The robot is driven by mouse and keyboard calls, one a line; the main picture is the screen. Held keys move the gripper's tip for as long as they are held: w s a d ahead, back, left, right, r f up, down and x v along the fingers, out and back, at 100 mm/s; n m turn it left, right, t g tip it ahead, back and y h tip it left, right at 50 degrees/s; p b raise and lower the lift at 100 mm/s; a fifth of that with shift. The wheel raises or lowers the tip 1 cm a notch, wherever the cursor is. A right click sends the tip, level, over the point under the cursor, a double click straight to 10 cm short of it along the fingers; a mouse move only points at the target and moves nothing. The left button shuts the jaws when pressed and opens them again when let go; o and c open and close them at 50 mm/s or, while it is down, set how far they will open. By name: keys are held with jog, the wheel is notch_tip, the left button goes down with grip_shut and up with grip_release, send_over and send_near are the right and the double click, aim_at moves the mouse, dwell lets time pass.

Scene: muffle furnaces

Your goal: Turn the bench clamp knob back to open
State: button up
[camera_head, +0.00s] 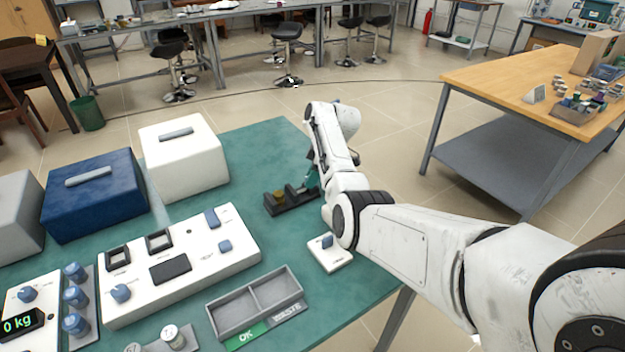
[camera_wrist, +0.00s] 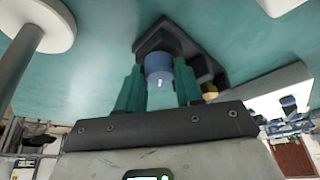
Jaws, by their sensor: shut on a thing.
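The bench clamp (camera_head: 290,204) is a dark block on the green bench top, left of my arm's end, with a small yellow-brown piece (camera_head: 279,197) at its left part. In the wrist view the clamp's dark body (camera_wrist: 180,38) is close ahead, and its round blue knob (camera_wrist: 158,64) with a small white mark sits between my two green fingers. My gripper (camera_wrist: 158,80) is shut on the blue knob. In the head view my gripper (camera_head: 312,180) is mostly hidden behind my own arm, and the knob cannot be seen there.
A small white box with a blue knob (camera_head: 331,255) stands just in front of the clamp. A grey two-part tray (camera_head: 225,318) marked OK and WASTE and a long white control panel (camera_head: 200,265) lie nearer. White (camera_head: 184,160) and blue (camera_head: 95,195) furnaces stand left.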

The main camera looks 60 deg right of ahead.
jog(key=shift+n+b, duration=0.35)
jog(key=shift+n, duration=0.25)
jog(key=shift+w+y, duration=0.1)
jog(key=shift+y, duration=0.2)
jog(key=o, duration=1)
jog(key=shift+o, duration=0.2)
jog(key=s+r, duration=0.1)
jog(key=s+d+r, duration=0.1)
jog(key=shift+d+r, duration=0.1)
jog(key=shift+r, duration=0.25)
jog(key=s+d, duration=0.1)
jog(key=s, duration=0.2)
jog(key=s+d+b, duration=0.1)
jog(key=s+d, duration=0.1)
jog(key=s, duration=0.1)
jog(key=s+d+b, duration=0.1)
jog(key=s+d, duration=0.1)
jog(key=s, duration=0.1)
jog(key=shift+s+d, duration=0.15)
jog(key=shift+s, duration=0.15)
